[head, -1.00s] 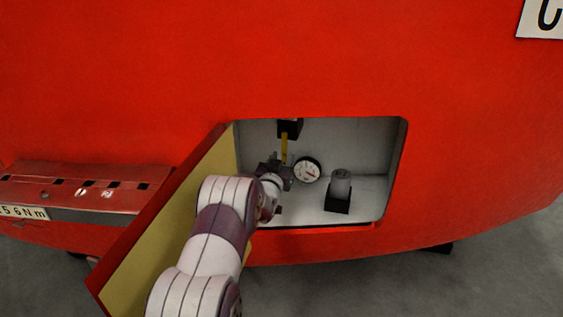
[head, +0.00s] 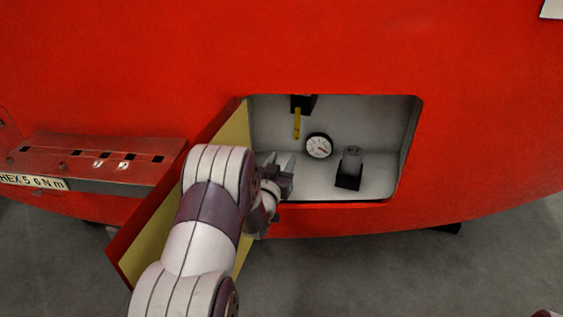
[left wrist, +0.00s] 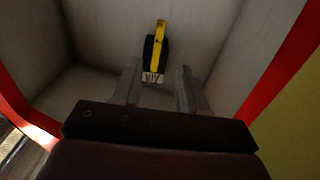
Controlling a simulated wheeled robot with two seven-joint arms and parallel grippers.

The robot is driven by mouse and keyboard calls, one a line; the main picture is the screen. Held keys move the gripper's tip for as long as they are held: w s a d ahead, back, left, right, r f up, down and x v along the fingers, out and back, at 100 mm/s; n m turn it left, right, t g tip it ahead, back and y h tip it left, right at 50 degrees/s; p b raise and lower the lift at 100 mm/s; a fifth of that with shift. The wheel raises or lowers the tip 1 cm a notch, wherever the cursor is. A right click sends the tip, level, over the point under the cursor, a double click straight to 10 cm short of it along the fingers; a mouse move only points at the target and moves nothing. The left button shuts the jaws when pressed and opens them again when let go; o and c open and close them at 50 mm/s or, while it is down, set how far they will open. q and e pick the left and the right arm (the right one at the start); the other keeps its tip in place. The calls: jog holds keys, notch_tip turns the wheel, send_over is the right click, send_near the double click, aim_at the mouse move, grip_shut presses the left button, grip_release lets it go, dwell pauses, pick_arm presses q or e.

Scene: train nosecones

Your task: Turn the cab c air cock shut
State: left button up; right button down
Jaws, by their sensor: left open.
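The air cock has a yellow handle (head: 297,124) on a black body (head: 302,103) at the top left inside the open recess. In the head view the handle hangs down. My right gripper is not in view.
A round gauge (head: 319,145) and a grey cylinder (head: 353,160) on a black base stand right of my gripper in the recess. The open door (head: 150,232) hangs at the left, beside my arm. A red tool rack (head: 100,158) is further left.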

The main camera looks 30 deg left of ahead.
pick_arm(q)
jog(key=shift+d, duration=0.1)
jog(key=s+d+f+m+g+h, duration=0.25)
jog(key=s+d+f+g, duration=0.25)
jog(key=s+d+g, duration=0.5)
jog(key=s+d+g+h, duration=0.2)
jog(key=s+d+g, duration=0.4)
jog(key=s, duration=0.6)
jog(key=s+d+r+p, duration=0.1)
jog(key=r+p, duration=0.9)
jog(key=s+r+p, duration=0.2)
jog(key=r+p, duration=0.8)
jog(key=p, duration=0.1)
jog(key=shift+s+d+r, duration=0.15)
jog(key=shift+d+r, duration=0.2)
